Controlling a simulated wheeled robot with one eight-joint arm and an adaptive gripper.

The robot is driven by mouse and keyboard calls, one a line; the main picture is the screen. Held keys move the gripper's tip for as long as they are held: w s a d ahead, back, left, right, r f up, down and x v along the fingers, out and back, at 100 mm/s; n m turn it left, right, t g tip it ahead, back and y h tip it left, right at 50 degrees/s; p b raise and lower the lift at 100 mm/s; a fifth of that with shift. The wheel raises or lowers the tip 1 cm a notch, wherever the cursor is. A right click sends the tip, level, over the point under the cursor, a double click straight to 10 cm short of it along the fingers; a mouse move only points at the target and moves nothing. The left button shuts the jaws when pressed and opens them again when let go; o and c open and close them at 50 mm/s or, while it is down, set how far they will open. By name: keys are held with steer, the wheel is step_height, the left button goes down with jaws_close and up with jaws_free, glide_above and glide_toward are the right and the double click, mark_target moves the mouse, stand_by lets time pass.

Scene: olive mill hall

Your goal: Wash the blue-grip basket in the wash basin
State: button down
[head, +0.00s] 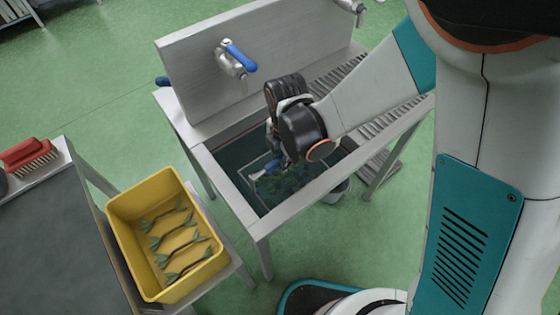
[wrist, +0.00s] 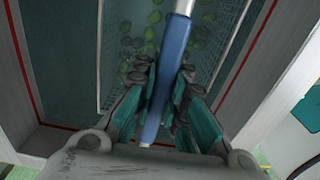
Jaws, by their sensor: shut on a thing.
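The wash basin (head: 232,191) is a steel sink on legs in the middle of the head view, with dark water in it. The basket (head: 258,172) is a wire basket low in the basin, with green olives in it. Its wire side also shows in the wrist view (wrist: 232,45). My gripper (wrist: 163,92) is shut on the blue grip (wrist: 172,62) of the basket, with the grip between its fingers. In the head view my gripper (head: 279,150) reaches down into the basin and hides part of the basket. I cannot tell how deep the basket sits.
A tap with a blue lever (head: 240,57) is on the basin's backsplash. A slatted drainboard (head: 378,118) adjoins the basin on the right. A yellow crate (head: 121,207) with several twigs stands at front left. A red brush (head: 27,154) lies on a grey table (head: 50,240).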

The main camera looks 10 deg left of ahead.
steer(key=shift+w+d, duration=1.9)
steer(key=shift+w, duration=0.3)
steer(key=shift+s+a, duration=1.3)
steer(key=shift+s, duration=0.25)
steer(key=shift+s+a, duration=1.3)
steer(key=shift+s, duration=0.2)
steer(key=shift+w+d, duration=1.35)
steer(key=shift+w, duration=0.2)
steer(key=shift+r, duration=0.1)
step_height(320, 180, up, 21)
steer(key=p, duration=1.8)
